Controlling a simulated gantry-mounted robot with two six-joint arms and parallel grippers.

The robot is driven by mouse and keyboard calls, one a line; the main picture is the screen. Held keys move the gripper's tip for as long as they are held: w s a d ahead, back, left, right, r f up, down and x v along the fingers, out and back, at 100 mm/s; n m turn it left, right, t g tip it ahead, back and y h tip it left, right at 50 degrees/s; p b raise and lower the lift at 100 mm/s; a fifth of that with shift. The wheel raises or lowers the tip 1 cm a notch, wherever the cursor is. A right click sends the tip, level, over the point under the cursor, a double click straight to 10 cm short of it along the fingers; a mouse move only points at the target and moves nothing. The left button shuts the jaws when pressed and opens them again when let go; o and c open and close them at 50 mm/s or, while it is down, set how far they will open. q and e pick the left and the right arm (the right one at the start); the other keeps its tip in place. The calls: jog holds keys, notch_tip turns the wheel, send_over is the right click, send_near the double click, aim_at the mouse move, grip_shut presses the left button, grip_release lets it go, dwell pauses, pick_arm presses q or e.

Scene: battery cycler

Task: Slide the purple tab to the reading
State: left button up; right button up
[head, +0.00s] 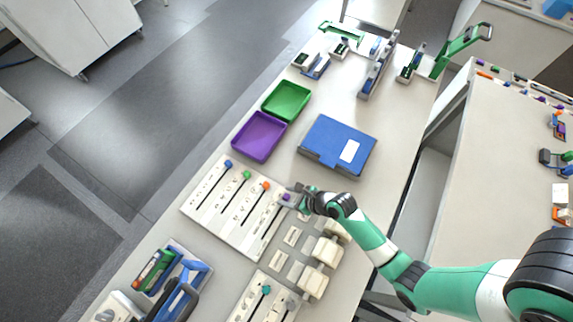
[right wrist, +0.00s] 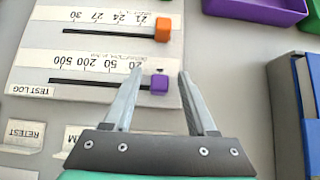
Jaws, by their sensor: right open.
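The purple tab (head: 286,197) sits at the upper right end of its slot on the white slider board (head: 212,222). In the right wrist view the purple tab (right wrist: 159,84) is at the right end of a dark slot, by the 20 end of an upside-down scale that also reads 50, 200 and 500. My right gripper (head: 299,198) is open at the tab. In the right wrist view its fingers (right wrist: 159,75) stand on either side of the tab, with visible gaps. The reading asked for is not identifiable. My left gripper is not in view.
An orange tab (right wrist: 162,29) sits on the neighbouring slider. Green (head: 246,175) and blue (head: 228,164) tabs lie farther left. Purple (head: 259,137) and green (head: 286,101) trays and a blue binder (head: 337,146) stand beyond. Cream blocks (head: 327,251) stand right of the board.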

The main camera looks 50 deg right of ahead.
jog(key=shift+w+f, duration=0.25)
grip_shut()
dwell(1.4)
